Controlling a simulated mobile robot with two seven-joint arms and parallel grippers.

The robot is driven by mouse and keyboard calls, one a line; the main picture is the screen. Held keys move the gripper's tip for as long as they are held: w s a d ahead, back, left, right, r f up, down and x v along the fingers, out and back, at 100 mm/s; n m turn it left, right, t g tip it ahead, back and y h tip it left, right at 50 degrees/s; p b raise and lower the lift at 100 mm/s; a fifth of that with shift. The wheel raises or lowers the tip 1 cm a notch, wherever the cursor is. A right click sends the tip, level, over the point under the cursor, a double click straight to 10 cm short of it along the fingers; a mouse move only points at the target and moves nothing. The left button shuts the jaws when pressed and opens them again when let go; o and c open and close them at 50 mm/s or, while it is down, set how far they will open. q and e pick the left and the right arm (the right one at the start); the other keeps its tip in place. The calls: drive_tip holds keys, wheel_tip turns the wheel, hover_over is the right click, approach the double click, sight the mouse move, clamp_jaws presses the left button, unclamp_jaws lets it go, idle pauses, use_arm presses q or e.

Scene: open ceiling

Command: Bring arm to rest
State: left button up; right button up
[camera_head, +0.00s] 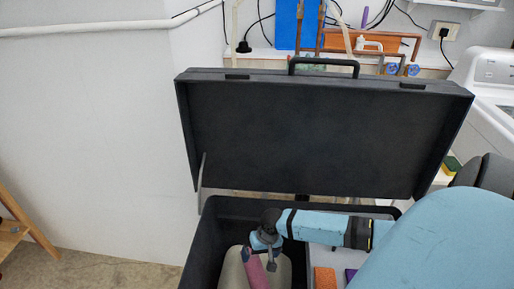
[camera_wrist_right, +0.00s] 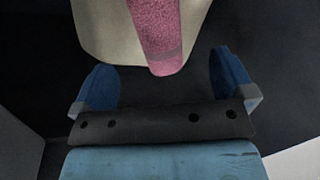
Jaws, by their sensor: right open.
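My right arm reaches in from the right over an open black case (camera_head: 238,212) in the head view. My right gripper (camera_head: 264,247) is over the left part of the case. In the right wrist view its two blue fingers (camera_wrist_right: 164,80) are spread wide apart. My left gripper is out of view.
The case's lid (camera_head: 320,135) stands raised behind my arm. An orange block (camera_head: 325,278) and a purple item (camera_head: 350,274) are at the right in the case. A white appliance (camera_head: 490,95) stands at the far right. A wooden stand (camera_head: 25,230) is at the left, with open floor beside it.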

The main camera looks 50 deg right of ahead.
drive_tip(key=shift+v, duration=1.05)
drive_tip(key=shift+r, duration=0.1)
